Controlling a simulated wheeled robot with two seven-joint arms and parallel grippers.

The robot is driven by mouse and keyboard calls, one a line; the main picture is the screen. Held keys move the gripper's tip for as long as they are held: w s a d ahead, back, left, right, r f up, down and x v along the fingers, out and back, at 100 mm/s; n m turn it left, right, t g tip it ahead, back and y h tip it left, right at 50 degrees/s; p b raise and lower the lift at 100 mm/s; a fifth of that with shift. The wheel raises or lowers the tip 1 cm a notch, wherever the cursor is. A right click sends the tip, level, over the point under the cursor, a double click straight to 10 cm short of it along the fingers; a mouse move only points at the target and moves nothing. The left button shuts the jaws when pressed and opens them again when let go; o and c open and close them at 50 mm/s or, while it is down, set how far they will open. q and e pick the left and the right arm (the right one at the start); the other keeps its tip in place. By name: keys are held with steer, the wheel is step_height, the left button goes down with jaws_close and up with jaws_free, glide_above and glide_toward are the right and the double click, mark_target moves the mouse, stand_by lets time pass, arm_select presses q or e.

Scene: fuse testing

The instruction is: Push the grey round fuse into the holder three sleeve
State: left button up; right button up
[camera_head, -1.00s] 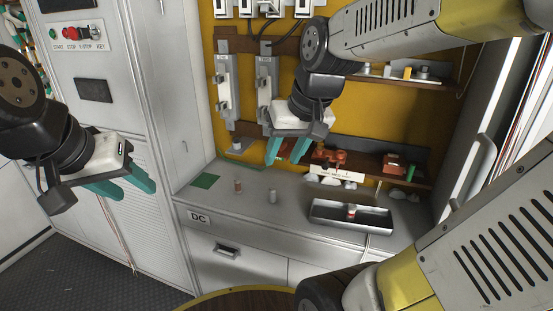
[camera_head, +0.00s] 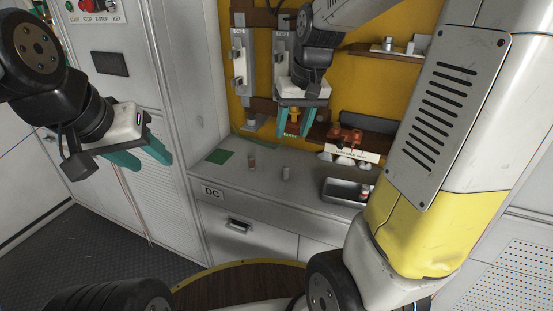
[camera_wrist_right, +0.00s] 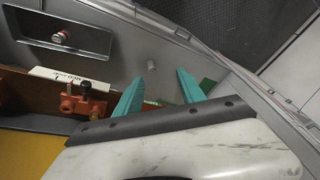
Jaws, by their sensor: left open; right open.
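A small grey cylinder (camera_head: 286,174), which looks like the grey round fuse, stands upright on the grey counter. In the right wrist view it shows as a small pale cylinder (camera_wrist_right: 151,65) beyond the fingertips. My right gripper (camera_head: 299,127) is open and empty, in front of the yellow board and above the counter's back edge. Its teal fingers point down. It also shows in the right wrist view (camera_wrist_right: 163,84). Grey holders (camera_head: 240,65) are mounted on the board; I cannot tell which is holder three. My left gripper (camera_head: 153,162) is open and empty in front of the white cabinet.
A reddish-brown cylinder (camera_head: 251,162) stands left of the grey one, near a green patch (camera_head: 219,157). A metal tray (camera_head: 342,197) with a red-topped piece lies to the right. A lower shelf holds orange-brown parts (camera_head: 345,138). The counter front is clear.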

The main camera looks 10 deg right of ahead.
mark_target(286, 166)
steer(key=w+f+g, duration=0.1)
steer(key=w+f, duration=0.2)
steer(key=f, duration=0.1)
steer(key=w+f+h, duration=0.1)
steer(key=w+f, duration=0.2)
steer(key=f, duration=0.1)
steer(key=w+f+g, duration=0.1)
steer(key=w+f, duration=0.3)
steer(key=shift+d+f+g, duration=0.25)
steer(key=shift+d+g, duration=0.05)
steer(key=shift+d, duration=0.1)
steer(key=f, duration=0.8)
steer(key=shift+s, duration=0.25)
jaws_close()
